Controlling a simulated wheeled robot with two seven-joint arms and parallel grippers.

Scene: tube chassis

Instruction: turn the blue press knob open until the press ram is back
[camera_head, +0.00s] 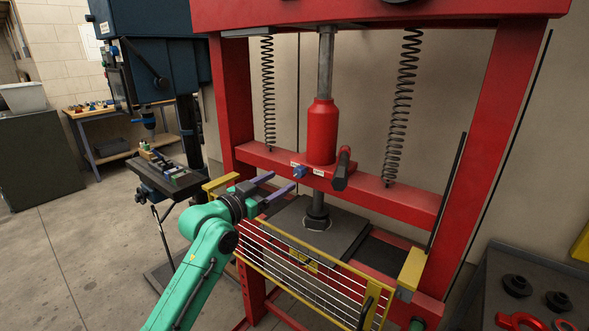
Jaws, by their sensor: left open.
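The blue press knob (299,172) sits on the front of the red crossbeam, left of the red jack cylinder (322,132). The press ram (317,205) extends below the crossbeam, its lower end at the dark press plate (322,232). My left gripper (282,184) is open, its two purple fingers pointing at the crossbeam just left of and slightly below the knob. The fingers look empty; whether they touch anything cannot be told. My right gripper is not in view.
A yellow-framed wire guard (310,275) stands low in front of the press plate. A black-handled lever (342,170) sticks out right of the knob. Coil springs hang either side of the cylinder. A drill press (160,45) stands at left, and a dark bench with parts (530,270) at right.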

